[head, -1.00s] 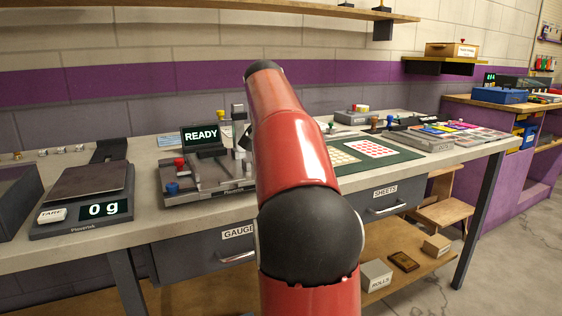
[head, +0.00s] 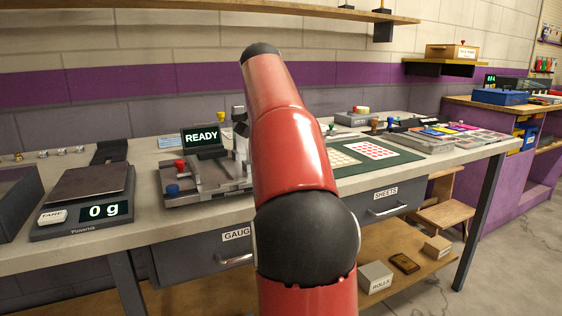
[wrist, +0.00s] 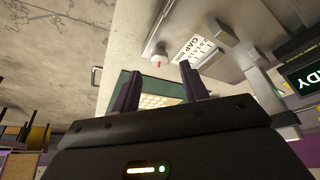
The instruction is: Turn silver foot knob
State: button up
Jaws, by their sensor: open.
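A small pale silver round knob (wrist: 155,54) with a red mark shows in the wrist view, beside a white scale plate (wrist: 198,45) lettered GAP mm. My gripper (wrist: 161,68) is open, its two dark fingers pointing towards the knob, with nothing between them. The knob seems to lie just past the fingertips; I cannot tell how far. In the head view my red arm hides the gripper and the knob. The grey gauge device (head: 205,182) stands left of the arm with its READY display (head: 201,138), and also shows in the wrist view (wrist: 255,60).
A scale (head: 88,200) reading 0 g stands at the left of the bench. Red and blue knobs sit on the gauge device's left side. A green mat (head: 400,156) with dotted sheets lies right of the arm. Grey posts and blocks crowd the right of the wrist view.

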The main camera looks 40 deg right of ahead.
jog(key=shift+v, duration=2.1)
jog(key=s+a+f+n+t+y, duration=0.1)
jog(key=s+a+f+n, duration=0.35)
jog(key=a, duration=0.45)
jog(key=s+a+f+n+t+y, duration=0.1)
jog(key=s+a+f+n, duration=0.2)
jog(key=a+f, duration=0.35)
jog(key=s+a+f+n+y, duration=0.1)
jog(key=s+a+f+n, duration=0.1)
jog(key=s+a+f, duration=0.3)
jog(key=s+a+f+n+t+y, duration=0.1)
jog(key=s+a+f+n, duration=0.2)
jog(key=s+a+f, duration=0.3)
notch_tip(320, 180, down, 4)
jog(key=shift+s+f+t, duration=0.1)
jog(key=shift+s+t, duration=0.2)
jog(key=shift+s, duration=0.15)
